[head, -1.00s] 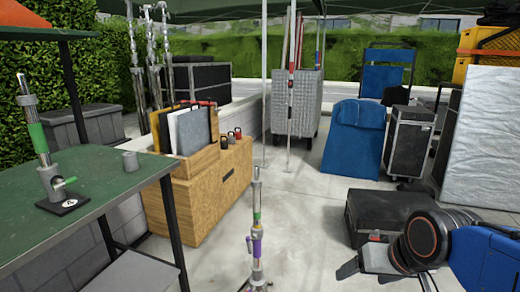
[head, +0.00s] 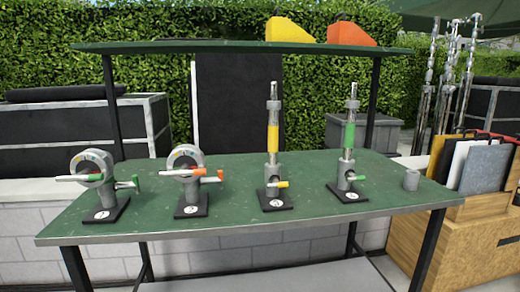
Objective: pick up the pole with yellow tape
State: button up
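The pole with yellow tape (head: 273,130) stands upright on the green table, right of the middle in the head view. It is a metal tube with a yellow band, set in a grey holder (head: 273,180) with a yellow-tipped handle on a black numbered base. A similar pole with green tape (head: 349,135) stands upright to its right, in its own holder with a green-tipped handle. My gripper is out of view now.
A dark green shelf (head: 200,46) spans above the poles. A wooden crate (head: 455,235) stands at right.

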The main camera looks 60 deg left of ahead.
aim_at(272, 169)
jog(key=u, duration=1.9)
